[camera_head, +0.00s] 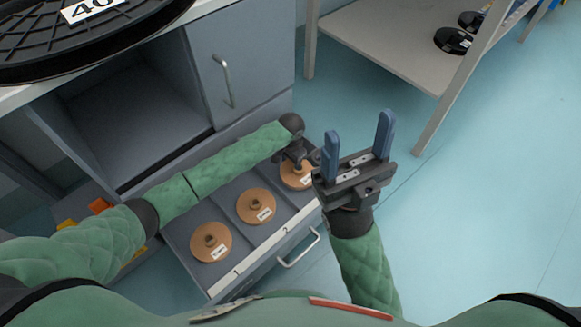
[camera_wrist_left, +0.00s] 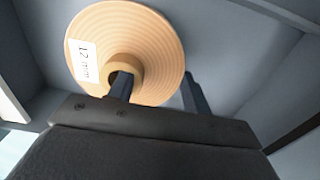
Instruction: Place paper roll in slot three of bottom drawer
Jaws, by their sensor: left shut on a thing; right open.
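The open bottom drawer (camera_head: 230,278) holds orange-tan paper rolls with white labels in a row of compartments. One roll (camera_head: 211,242) lies at the left and one (camera_head: 256,206) in the middle. A third paper roll (camera_head: 297,179) is at the right end, partly hidden under my left gripper (camera_head: 296,162). In the left wrist view this roll (camera_wrist_left: 158,38) has a "12 mm" label. There, one finger of my left gripper (camera_wrist_left: 160,92) is at the roll's core and the other is to the right; the gripper is shut on the roll. My right gripper (camera_head: 358,145) is open and empty, right of the drawer.
A cabinet (camera_head: 260,65) with a closed door and an open compartment stands behind the drawer. A large black reel (camera_head: 95,30) lies on its top. A grey shelf (camera_head: 395,45) with black items is at the upper right. The floor (camera_head: 480,220) at right is clear.

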